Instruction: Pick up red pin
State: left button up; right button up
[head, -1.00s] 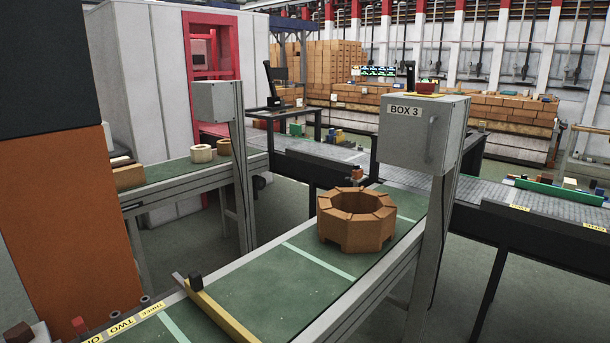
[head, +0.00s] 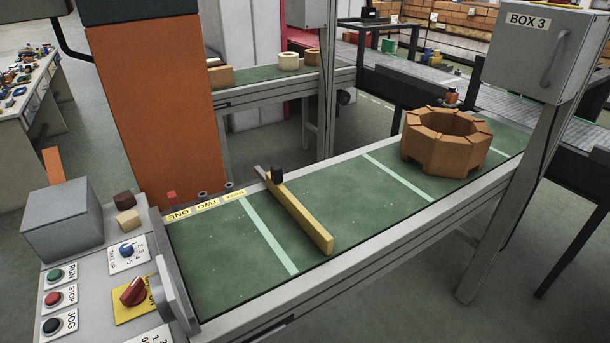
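Neither of my grippers is in view.
A control panel (head: 85,285) with buttons, a red knob and a grey box stands left. A yellow bar (head: 300,213) crosses the conveyor. An octagonal brick ring (head: 415,150) sits further along. The orange column (head: 155,110) rises behind the pin. BOX 3 (head: 525,60) stands right.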

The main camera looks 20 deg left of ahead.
aim_at(172, 196)
jog(key=u, duration=1.4)
